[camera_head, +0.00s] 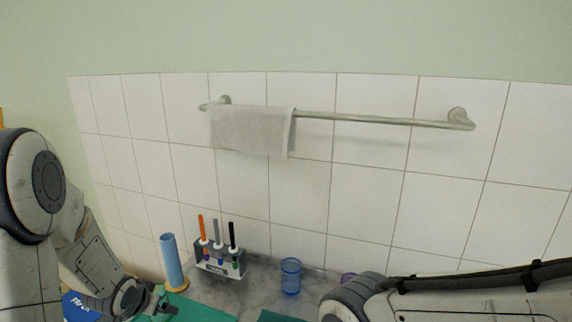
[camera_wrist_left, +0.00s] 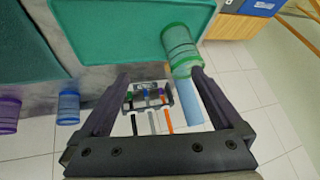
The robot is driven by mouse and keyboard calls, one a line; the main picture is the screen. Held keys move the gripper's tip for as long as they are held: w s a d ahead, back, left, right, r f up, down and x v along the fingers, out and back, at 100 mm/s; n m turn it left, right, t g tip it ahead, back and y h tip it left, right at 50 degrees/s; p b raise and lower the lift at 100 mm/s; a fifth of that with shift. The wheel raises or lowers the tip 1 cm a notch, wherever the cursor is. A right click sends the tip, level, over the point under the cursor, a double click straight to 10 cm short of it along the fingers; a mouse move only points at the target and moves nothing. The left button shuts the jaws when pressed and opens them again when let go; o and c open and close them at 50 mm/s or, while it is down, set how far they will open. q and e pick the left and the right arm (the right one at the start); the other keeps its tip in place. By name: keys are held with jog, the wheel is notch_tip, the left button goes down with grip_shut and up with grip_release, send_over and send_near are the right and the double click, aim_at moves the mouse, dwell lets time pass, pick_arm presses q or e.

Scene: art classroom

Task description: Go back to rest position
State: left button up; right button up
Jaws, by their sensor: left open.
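My left gripper (camera_head: 160,304) is low at the left in the head view, above a teal mat (camera_head: 205,311). In the left wrist view its two dark fingers (camera_wrist_left: 160,90) are spread apart with nothing held between them. A green ringed cup (camera_wrist_left: 180,50) stands near the tip of the right-hand finger in that view; whether they touch I cannot tell. My right arm crosses the lower right of the head view, and its gripper is out of the picture.
A marker holder (camera_head: 220,262) with orange, grey and black markers stands by the tiled wall, beside a blue cylinder (camera_head: 172,262). A blue cup (camera_head: 290,276) and a partly hidden purple cup (camera_head: 348,278) are further right. A towel (camera_head: 250,130) hangs on a wall rail (camera_head: 370,119).

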pick_arm(q)
jog(key=s+d+r+m+g+h, duration=0.1)
jog(key=s+d+r+m+g, duration=0.2)
jog(key=s+d, duration=1)
jog(key=s+d+r+m+g+h, duration=0.1)
jog(key=s+d+r+m+g, duration=0.2)
jog(key=s+d, duration=1)
notch_tip(320, 180, up, 2)
jog(key=shift+d+r+g, duration=0.25)
jog(key=shift+d+g, duration=0.15)
jog(key=shift+d, duration=0.1)
